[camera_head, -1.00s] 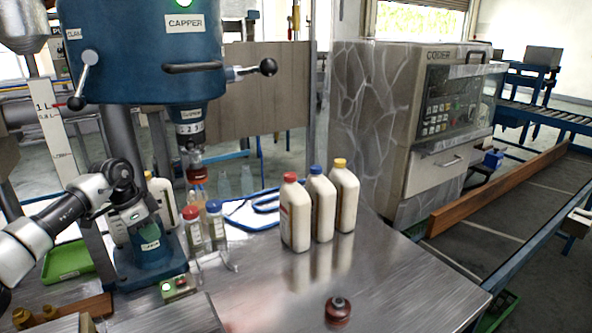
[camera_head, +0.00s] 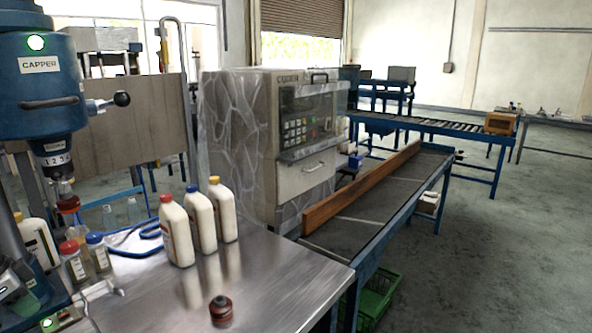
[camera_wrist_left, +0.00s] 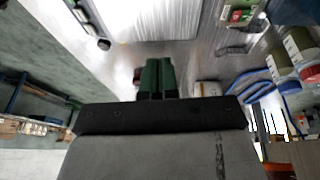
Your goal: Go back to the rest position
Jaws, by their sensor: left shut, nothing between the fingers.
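My right gripper is in neither view.
On the steel table (camera_head: 285,275) stand white bottles with a red (camera_head: 177,232), a blue (camera_head: 201,222) and a yellow cap (camera_head: 223,212). A dark red cap (camera_head: 221,312) sits near the front. The capper (camera_head: 40,95) is left, the coder (camera_head: 275,150) behind, the conveyor (camera_head: 385,215) right.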

